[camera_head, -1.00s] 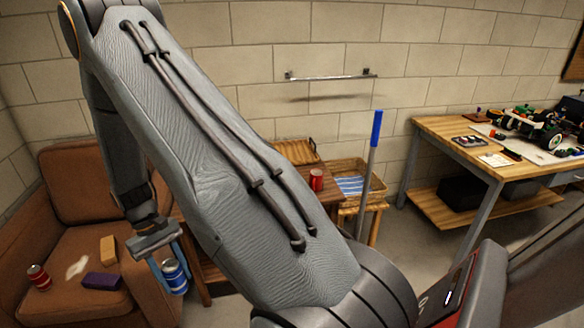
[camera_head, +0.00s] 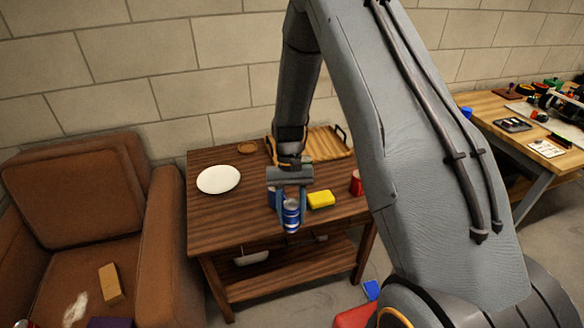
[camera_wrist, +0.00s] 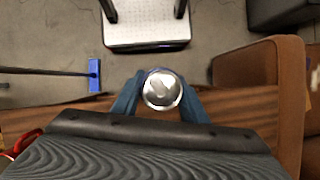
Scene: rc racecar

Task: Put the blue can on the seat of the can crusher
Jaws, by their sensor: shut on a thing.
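The blue can (camera_head: 291,219) is held in my gripper (camera_head: 289,203), with its blue fingers on either side. It hangs roughly upright near the front edge of the dark wooden side table (camera_head: 232,220); whether it touches the table I cannot tell. The wrist view shows the can's silver top (camera_wrist: 162,89) between the fingertips (camera_wrist: 160,96). I cannot make out the can crusher or its seat with certainty in either view.
On the side table are a white plate (camera_head: 218,179), a yellow block (camera_head: 320,199), a red can (camera_head: 356,184) and a wooden tray (camera_head: 328,145). A brown armchair (camera_head: 80,195) stands at left. A workbench (camera_head: 545,150) is at right. A blue piece (camera_head: 371,290) lies low on the floor.

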